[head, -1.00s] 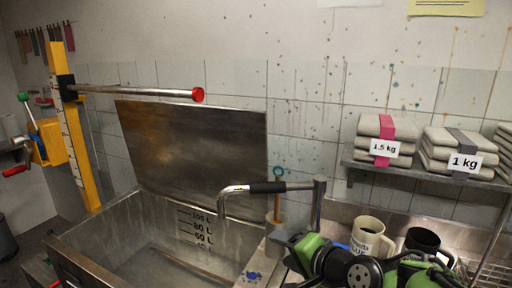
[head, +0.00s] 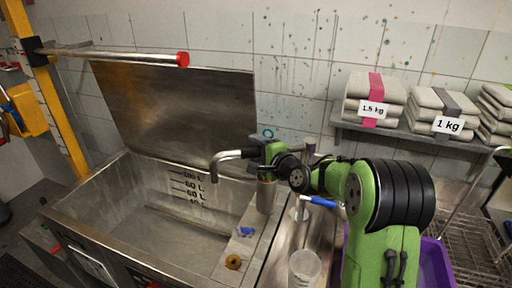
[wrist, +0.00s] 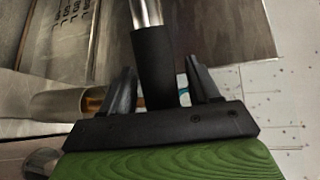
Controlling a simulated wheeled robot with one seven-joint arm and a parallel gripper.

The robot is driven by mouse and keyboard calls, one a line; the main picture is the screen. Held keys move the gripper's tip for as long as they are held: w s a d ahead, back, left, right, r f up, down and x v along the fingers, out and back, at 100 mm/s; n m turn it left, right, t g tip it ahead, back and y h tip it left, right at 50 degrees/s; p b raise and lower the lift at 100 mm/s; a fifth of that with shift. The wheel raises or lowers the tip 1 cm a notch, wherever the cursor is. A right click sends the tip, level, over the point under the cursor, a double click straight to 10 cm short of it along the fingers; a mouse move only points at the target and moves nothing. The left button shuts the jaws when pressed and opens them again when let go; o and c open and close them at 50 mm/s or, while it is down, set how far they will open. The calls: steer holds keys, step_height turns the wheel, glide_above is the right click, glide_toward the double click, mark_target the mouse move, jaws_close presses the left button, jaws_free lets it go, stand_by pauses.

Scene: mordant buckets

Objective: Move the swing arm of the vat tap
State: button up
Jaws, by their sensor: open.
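The swing arm of the vat tap (head: 229,154) is a bent chrome pipe with a black grip sleeve. It points left, its spout end turned down over the vat's right part. In the wrist view the black sleeve (wrist: 154,62) runs between the two fingers of my gripper (wrist: 161,68). The fingers stand apart with a gap on each side of the sleeve. In the head view my gripper (head: 266,150) is at the sleeve and hides most of it. The steel vat (head: 150,222) is open, its lid (head: 178,112) leaning up behind.
A bar with a red end (head: 182,59) reaches over the vat from a yellow post (head: 52,105). A metal cup (head: 265,197) stands on the ledge below my gripper. A clear beaker (head: 304,268) and purple tub (head: 438,262) are in front. A shelf (head: 400,130) holds folded cloth stacks.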

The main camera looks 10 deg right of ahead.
steer(key=shift+w+a, duration=0.15)
steer(key=shift+w, duration=0.25)
steer(key=shift+s, duration=0.1)
jaws_close()
steer(key=shift+f, duration=0.1)
